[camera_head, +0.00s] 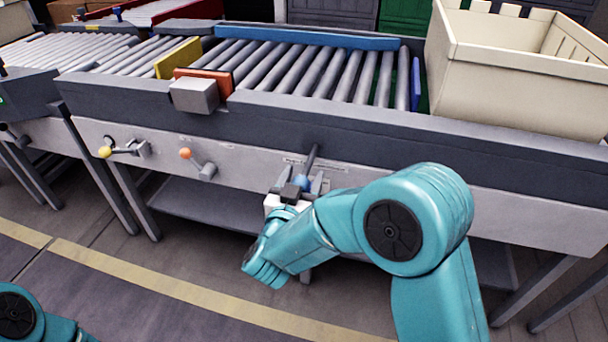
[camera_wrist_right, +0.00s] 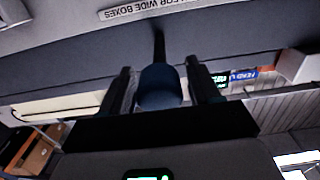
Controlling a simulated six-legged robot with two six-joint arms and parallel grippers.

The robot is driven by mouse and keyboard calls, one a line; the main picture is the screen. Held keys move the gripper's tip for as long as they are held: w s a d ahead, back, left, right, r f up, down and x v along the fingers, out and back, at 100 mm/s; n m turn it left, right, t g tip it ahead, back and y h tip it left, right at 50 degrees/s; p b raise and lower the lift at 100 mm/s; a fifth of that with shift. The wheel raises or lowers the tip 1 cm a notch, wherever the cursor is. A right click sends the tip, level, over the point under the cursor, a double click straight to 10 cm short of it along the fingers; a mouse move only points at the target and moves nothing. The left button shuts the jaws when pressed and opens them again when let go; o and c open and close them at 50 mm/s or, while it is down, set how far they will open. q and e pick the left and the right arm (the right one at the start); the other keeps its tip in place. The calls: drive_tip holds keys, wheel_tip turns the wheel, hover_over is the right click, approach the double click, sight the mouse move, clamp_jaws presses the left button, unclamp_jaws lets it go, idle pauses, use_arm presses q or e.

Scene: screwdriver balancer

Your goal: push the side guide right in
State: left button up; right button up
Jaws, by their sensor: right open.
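A lever with a blue knob (camera_head: 301,182) and a dark rod (camera_head: 312,157) sticks out of the white front panel of the roller conveyor (camera_head: 310,75). My right gripper (camera_head: 302,186) is open, with one finger on each side of the knob. In the right wrist view the blue knob (camera_wrist_right: 160,86) sits between the two dark fingers, and a gap shows beside it. A long blue guide bar (camera_head: 305,37) runs along the far edge of the rollers. My left gripper is out of view; only part of my left arm shows at bottom left.
Levers with a yellow knob (camera_head: 105,152) and an orange knob (camera_head: 185,153) are on the same panel to the left. A grey box-shaped block (camera_head: 194,95) is on the conveyor's near rail. A cream crate (camera_head: 520,70) stands at right. The floor in front is clear.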

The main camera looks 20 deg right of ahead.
drive_tip(key=shift+w+f, duration=0.15)
drive_tip(key=shift+c, duration=1.2)
clamp_jaws()
drive_tip(key=x, duration=0.7)
drive_tip(key=shift+o, duration=1.2)
unclamp_jaws()
